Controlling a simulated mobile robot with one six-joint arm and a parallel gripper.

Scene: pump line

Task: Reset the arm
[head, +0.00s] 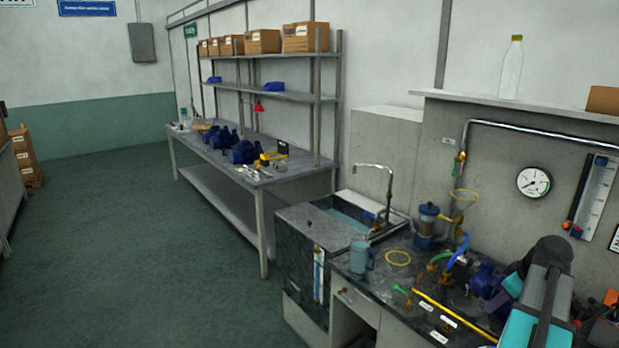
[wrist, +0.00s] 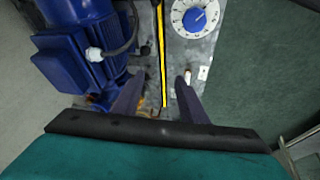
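My gripper (wrist: 158,88) shows in the wrist view with its two dark fingers spread apart. It is open, and I see nothing held between the fingers. A yellow strip or pipe runs below the gap between them. A blue pump motor (wrist: 85,55) lies to the left of the fingers, and a white dial with a blue knob (wrist: 195,17) lies ahead of them. In the head view my arm, teal and dark grey, reaches over the right end of the counter. My fingertips are hidden there.
The counter (head: 395,290) holds a blue pump (head: 487,280), a yellow pipe (head: 450,314), a blue-grey jug (head: 361,256), a yellow ring (head: 398,258) and a tap (head: 388,190). A gauge (head: 533,181) hangs on the wall behind. A workbench (head: 262,181) stands further back. The floor (head: 130,240) at left is clear.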

